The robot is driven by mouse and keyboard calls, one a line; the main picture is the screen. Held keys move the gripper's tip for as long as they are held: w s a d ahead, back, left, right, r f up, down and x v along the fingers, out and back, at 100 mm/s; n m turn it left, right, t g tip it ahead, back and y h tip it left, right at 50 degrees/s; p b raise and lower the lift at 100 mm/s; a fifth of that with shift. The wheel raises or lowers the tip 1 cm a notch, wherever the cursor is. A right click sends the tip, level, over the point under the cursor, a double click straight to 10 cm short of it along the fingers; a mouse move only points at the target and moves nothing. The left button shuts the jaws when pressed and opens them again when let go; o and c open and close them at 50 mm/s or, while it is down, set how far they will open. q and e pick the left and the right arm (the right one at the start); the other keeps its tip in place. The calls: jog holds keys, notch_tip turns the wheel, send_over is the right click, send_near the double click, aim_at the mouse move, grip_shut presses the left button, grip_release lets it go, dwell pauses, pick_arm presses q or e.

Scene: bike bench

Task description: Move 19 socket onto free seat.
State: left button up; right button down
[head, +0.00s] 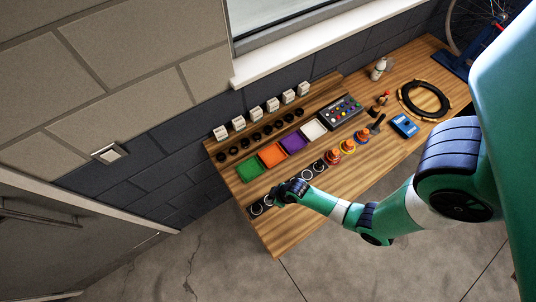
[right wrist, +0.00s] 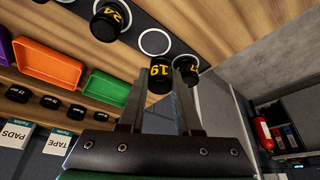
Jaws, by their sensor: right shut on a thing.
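The black 19 socket (right wrist: 160,76), with yellow digits, is between the fingertips of my right gripper (right wrist: 158,88) in the right wrist view. The right gripper is shut on it; in the head view the gripper (head: 281,198) is over the dark seat strip and hides the socket. A bare white-ringed seat (right wrist: 155,41) shows just beyond the socket. A second black socket (right wrist: 187,66), its number partly hidden, is close beside the right finger. The 24 socket (right wrist: 110,20) stands on the strip to the upper left.
Green (head: 250,170), orange (head: 273,155), purple (head: 293,142) and white trays lie behind the strip. Several small black sockets and white labelled boxes (head: 221,132) line the back. Orange-and-red items (head: 332,157) and a blue box (head: 405,125) lie right. Bare wood (head: 285,235) is in front.

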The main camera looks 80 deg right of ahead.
aim_at(270, 197)
jog(key=shift+w+d+f, duration=0.15)
jog(key=shift+d+f, duration=0.15)
jog(key=shift+f, duration=0.25)
jog(key=f+b, duration=0.2)
jog(key=b, duration=0.1)
jog(key=f+b, duration=0.1)
jog(key=f, duration=0.1)
jog(key=shift+w+d, duration=0.2)
jog(key=shift+d, duration=0.15)
jog(key=shift+a, duration=0.1)
jog(key=shift+r, duration=0.1)
jog(key=c, duration=1.1)
grip_release()
jog(key=shift+f, duration=0.2)
pick_arm(q)
jog(key=shift+y, duration=0.3)
jog(key=f, duration=0.5)
jog(key=shift+w+d+f, duration=0.1)
jog(key=shift+w+d, duration=0.05)
jog(key=shift+d, duration=0.05)
pick_arm(e)
jog(key=o, duration=0.5)
jog(key=shift+r, duration=0.1)
